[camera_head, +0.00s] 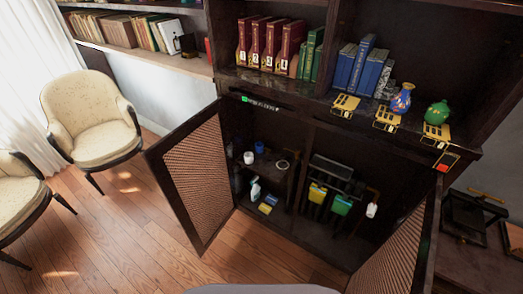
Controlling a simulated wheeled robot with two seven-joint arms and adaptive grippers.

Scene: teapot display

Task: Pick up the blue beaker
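A small dark blue cup-shaped item (259,147), which looks like the blue beaker, stands on the inner shelf on the left side of the open lower cabinet. A white cup-like item (248,157) is just to its left and nearer. A ring-shaped item (282,164) lies to its right. The blue item is small and dark, so its details are hard to make out. Neither of my grippers is in view.
The left cabinet door (198,185) and right door (396,258) stand open. Below the shelf are a spray bottle (255,191) and sponges. Yellow and green items (341,205) hang at right. A vase (402,98) and green teapot (437,112) stand above.

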